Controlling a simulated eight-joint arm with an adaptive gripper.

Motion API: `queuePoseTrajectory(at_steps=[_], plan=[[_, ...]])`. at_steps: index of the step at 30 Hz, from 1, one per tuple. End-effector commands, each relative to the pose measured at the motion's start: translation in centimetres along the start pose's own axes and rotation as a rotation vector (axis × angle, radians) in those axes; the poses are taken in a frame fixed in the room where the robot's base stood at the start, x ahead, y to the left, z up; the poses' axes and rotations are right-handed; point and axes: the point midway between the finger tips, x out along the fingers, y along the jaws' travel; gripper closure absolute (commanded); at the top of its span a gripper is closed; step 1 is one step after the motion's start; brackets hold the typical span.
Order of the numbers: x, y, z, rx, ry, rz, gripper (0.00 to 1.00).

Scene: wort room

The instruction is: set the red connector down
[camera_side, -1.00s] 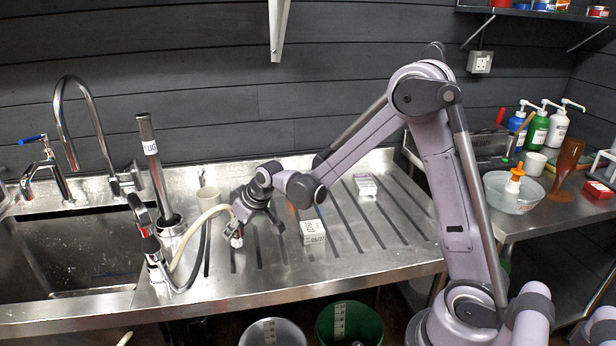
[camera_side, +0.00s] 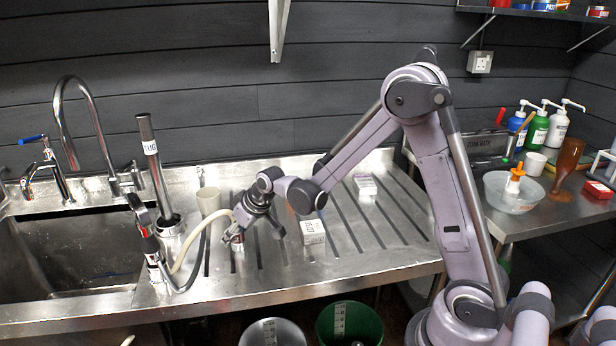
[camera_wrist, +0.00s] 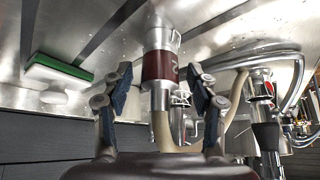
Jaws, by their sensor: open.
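The red connector (camera_side: 237,240) is a metal fitting with a dark red band, on the ribbed steel drainboard at the end of a pale hose (camera_side: 190,238). It looks upright, with its far end at the steel. In the wrist view the connector (camera_wrist: 160,68) lies between my gripper's fingers (camera_wrist: 159,78), with a gap showing on each side. My gripper (camera_side: 258,228) is open around or just behind it, low over the drainboard. The connector's contact with the steel is not clearly visible.
A white printed box (camera_side: 312,231) stands close right of my gripper. Another small box (camera_side: 365,185) lies farther back. A green-edged pad (camera_wrist: 60,68) shows in the wrist view.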

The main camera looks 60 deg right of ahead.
Motion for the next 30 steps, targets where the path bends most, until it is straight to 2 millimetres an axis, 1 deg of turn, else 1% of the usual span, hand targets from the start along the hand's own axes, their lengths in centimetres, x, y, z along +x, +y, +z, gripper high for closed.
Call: queuePoseTrajectory(at_steps=[5,21,24,30], plan=[[-1.8,0.0,0.0,0.0,0.0,0.0,0.41],[-9.2,0.0,0.1,0.0,0.0,0.0,0.41],[-10.3,0.0,0.0,0.0,0.0,0.0,0.41],[-11.5,0.0,0.0,0.0,0.0,0.0,0.41]])
